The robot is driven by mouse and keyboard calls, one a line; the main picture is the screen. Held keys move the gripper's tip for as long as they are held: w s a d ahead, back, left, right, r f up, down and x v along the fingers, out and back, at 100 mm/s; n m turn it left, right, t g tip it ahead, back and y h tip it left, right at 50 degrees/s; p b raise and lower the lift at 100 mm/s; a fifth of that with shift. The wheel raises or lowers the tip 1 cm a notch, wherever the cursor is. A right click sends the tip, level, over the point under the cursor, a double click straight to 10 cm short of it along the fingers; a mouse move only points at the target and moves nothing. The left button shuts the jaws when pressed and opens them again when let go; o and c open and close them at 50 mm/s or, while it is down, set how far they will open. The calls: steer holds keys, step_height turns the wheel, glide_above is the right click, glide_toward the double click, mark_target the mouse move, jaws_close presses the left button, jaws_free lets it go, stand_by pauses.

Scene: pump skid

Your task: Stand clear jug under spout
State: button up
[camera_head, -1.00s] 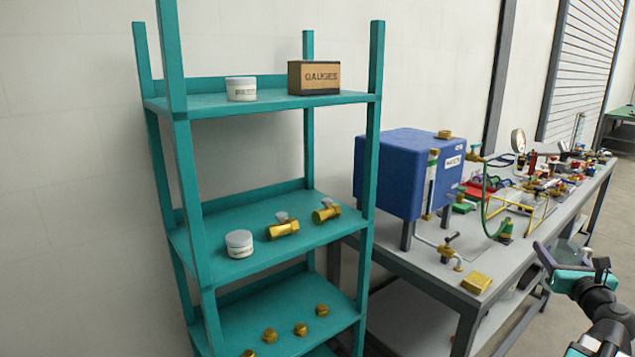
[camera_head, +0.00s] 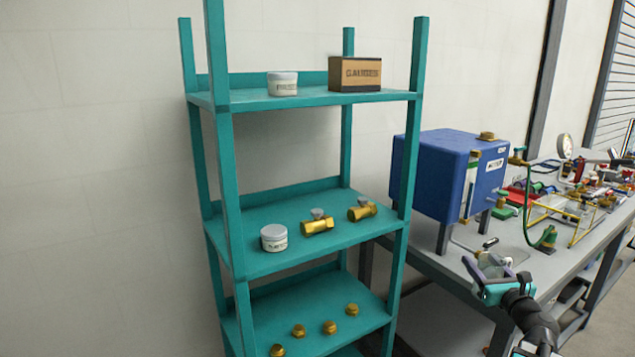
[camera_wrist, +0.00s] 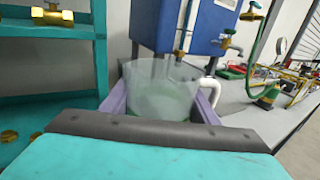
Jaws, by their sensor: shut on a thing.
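The clear jug (camera_wrist: 160,92) is between the purple-padded fingers of my gripper (camera_wrist: 162,106) in the wrist view, and the gripper is shut on it. The jug looks upright, with a white handle at its right. In the head view my gripper (camera_head: 497,272) is at the front edge of the bench, where the jug (camera_head: 493,264) shows only faintly. The spout is a small tap (camera_wrist: 228,43) beyond the jug and to its right in the wrist view.
A blue tank (camera_head: 440,178) on legs stands at the bench's left end. A green hose (camera_head: 526,205) hangs right of it. The teal shelf rack (camera_head: 300,99) stands close on the left. Fittings crowd the far bench (camera_head: 440,262). The bench's front corner is partly hidden.

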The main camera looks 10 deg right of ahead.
steer(key=w+a+f+n+y, duration=0.2)
steer(key=w+a+f+y, duration=0.15)
steer(key=a, duration=0.55)
steer(key=w+a+f+n+g+y, duration=0.1)
steer(key=w+a+f+n+y, duration=0.2)
steer(key=a, duration=0.6)
steer(key=w+a+f+n+y, duration=0.1)
steer(key=w+a+f+y, duration=0.25)
steer(key=a, duration=0.65)
steer(key=s+a+f+n+g+y, duration=0.1)
steer(key=s+a+n+g+y, duration=0.1)
steer(key=a, duration=0.7)
steer(key=s+a+f+n+g+y+b, duration=0.1)
steer(key=s+a+n+g+y, duration=0.2)
steer(key=a, duration=0.6)
steer(key=n+g+y, duration=0.1)
steer(key=n+y, duration=0.1)
steer(key=y, duration=0.1)
steer(key=shift+a+f, duration=0.15)
steer(key=shift+a, duration=0.2)
